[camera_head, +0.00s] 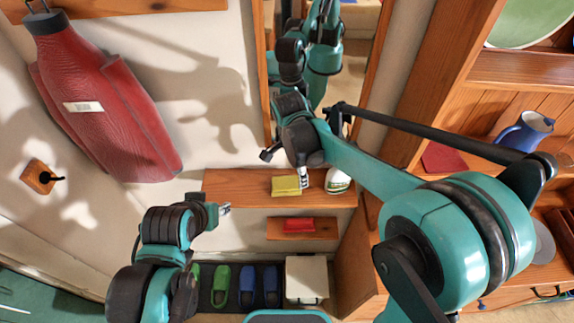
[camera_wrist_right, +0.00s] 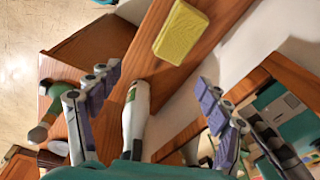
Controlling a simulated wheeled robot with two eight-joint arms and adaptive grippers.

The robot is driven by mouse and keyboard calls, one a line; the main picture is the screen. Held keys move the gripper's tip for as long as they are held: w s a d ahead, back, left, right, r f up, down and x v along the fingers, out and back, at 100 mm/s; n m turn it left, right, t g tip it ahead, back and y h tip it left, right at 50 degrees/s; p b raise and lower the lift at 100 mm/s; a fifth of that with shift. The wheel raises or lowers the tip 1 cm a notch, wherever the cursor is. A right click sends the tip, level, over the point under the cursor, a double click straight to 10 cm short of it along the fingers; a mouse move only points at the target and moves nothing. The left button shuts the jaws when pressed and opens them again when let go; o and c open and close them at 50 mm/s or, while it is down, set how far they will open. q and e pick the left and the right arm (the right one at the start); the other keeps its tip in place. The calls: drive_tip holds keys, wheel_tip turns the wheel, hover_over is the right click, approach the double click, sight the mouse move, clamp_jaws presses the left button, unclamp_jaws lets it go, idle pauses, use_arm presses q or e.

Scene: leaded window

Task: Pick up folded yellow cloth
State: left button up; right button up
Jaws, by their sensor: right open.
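The folded yellow cloth (camera_head: 286,186) lies flat on a wooden wall shelf (camera_head: 235,188), below the mirror. In the right wrist view the yellow cloth (camera_wrist_right: 181,32) lies at the top, beyond the fingertips. My right gripper (camera_head: 285,170) is open and empty, just above the shelf and close to the cloth. In the wrist view its fingers are spread wide, with the cloth apart from them. My left gripper (camera_head: 217,208) is at the lower left, away from the cloth; its finger opening is too small to tell.
A white bottle (camera_wrist_right: 137,115) with a green label stands beside the cloth, close to my right gripper. A red folded cloth (camera_head: 299,225) lies on a lower shelf. A mirror (camera_head: 345,62) is above. Slippers (camera_head: 221,285) and a white box (camera_head: 307,278) are below. A wooden cabinet (camera_head: 420,110) is right.

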sight(286, 183)
drive_tip(key=w+a+m+p, duration=0.2)
drive_tip(key=a+m+p, duration=0.1)
drive_tip(key=a, duration=0.1)
drive_tip(key=shift+g+h, duration=0.4)
drive_tip(key=f, duration=0.6)
drive_tip(key=shift+d+f, duration=0.25)
drive_tip(key=shift+f, duration=0.05)
drive_tip(key=f, duration=0.5)
drive_tip(key=shift+w+d, duration=0.25)
drive_tip(key=shift+w, duration=0.15)
use_arm(q)
wheel_tip(286, 183, up, 5)
drive_tip(key=shift+a+f, duration=0.15)
use_arm(e)
drive_tip(key=shift+s+r, duration=0.1)
drive_tip(key=c, duration=1.2)
